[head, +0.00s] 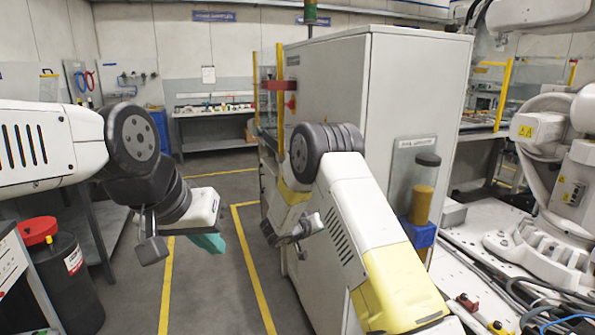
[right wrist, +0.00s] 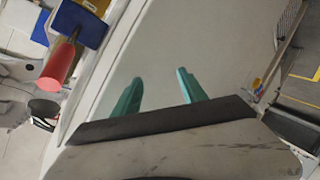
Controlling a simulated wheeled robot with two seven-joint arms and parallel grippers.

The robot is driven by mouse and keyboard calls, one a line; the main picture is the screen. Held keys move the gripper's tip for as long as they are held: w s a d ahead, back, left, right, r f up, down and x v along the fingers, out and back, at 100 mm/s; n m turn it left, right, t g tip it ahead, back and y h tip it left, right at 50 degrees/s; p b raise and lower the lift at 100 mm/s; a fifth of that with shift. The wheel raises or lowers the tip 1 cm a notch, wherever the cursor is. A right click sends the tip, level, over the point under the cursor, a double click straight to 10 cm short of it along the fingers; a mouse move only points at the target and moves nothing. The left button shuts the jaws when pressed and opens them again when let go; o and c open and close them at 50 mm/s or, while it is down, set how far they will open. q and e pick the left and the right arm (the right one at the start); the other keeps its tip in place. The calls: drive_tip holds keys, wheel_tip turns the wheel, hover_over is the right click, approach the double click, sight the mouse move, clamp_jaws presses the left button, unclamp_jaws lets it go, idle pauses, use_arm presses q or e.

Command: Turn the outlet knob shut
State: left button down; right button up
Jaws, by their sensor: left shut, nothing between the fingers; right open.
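A clear tube with yellow contents (head: 421,200) and a dark cap stands on a blue block (head: 416,233) at the side of the white cabinet. In the right wrist view the blue block (right wrist: 78,24) has a red cylinder (right wrist: 62,66) on a dark stem below it. This may be the outlet knob; I cannot tell for certain. My right gripper (right wrist: 160,88) is open and empty, its teal fingers apart before a pale panel, with the red cylinder off to the left. My left gripper (head: 208,243) is shut and empty, pointing down over the floor, far left of the tube.
The white cabinet (head: 330,90) stands in the middle, with a white robot arm (head: 560,150) on the bench at right. A dark bin with a red lid (head: 38,230) stands at lower left. Yellow-lined floor (head: 215,275) is free between.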

wheel_tip(320, 180, up, 17)
drive_tip(key=a+t+y, duration=0.3)
drive_tip(key=y, duration=0.5)
drive_tip(key=s+r+n+y, duration=0.1)
drive_tip(key=s+r+y, duration=0.3)
drive_tip(key=s+r, duration=0.45)
drive_tip(key=s+d+f+g, duration=0.1)
drive_tip(key=s+d+g, duration=0.2)
drive_tip(key=s, duration=1.3)
drive_tip(key=s+d+f+g, duration=0.2)
drive_tip(key=s+d+g, duration=0.1)
drive_tip(key=s, duration=1.4)
drive_tip(key=shift+s+d+g, duration=0.15)
drive_tip(key=shift+d+g, duration=0.25)
drive_tip(key=shift+d, duration=0.2)
